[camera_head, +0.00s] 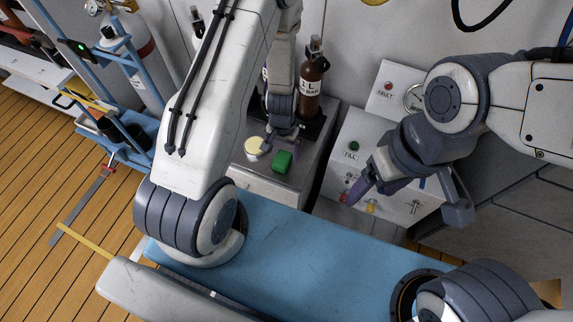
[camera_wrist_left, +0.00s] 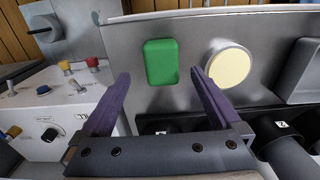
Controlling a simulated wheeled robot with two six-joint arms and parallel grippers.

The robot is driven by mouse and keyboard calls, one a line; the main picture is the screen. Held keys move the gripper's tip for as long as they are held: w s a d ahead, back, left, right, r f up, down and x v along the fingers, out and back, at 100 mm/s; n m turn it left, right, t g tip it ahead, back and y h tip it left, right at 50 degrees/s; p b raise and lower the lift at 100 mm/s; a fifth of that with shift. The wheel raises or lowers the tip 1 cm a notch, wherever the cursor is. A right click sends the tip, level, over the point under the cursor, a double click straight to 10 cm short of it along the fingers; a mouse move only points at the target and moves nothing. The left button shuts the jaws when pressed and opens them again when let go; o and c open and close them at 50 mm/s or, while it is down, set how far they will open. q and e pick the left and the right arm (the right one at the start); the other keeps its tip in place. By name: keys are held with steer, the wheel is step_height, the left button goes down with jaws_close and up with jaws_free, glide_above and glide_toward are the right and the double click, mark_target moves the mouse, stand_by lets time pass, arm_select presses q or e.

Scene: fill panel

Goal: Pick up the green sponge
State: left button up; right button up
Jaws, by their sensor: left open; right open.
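The green sponge (camera_head: 283,161) lies on the grey metal bench top, just right of a round cream-coloured lid or jar (camera_head: 254,146) in the head view. In the left wrist view the sponge (camera_wrist_left: 160,62) shows whole, beyond my fingertips and between their lines. My left gripper (camera_wrist_left: 162,82) is open and empty, its purple fingers spread to either side of the sponge and apart from it. In the head view the left gripper (camera_head: 284,138) hangs beside the sponge, its fingers partly hidden. My right gripper (camera_head: 405,205) is open and empty in front of the control panel.
The cream lid (camera_wrist_left: 229,67) sits close to the sponge. Dark bottles (camera_head: 312,75) stand in a rack behind it. A control panel (camera_head: 353,133) with knobs and switches is to the right. Gas cylinders (camera_head: 140,50) on a blue trolley stand at the left.

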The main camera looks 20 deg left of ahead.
mark_target(282, 159)
arm_select(q)
step_height(282, 159, down, 5)
steer(key=b, duration=0.4)
steer(key=shift+a, duration=0.15)
steer(key=shift+r, duration=0.15)
jaws_close()
step_height(282, 159, up, 10)
steer(key=p, duration=0.9)
steer(key=shift+p, duration=0.4)
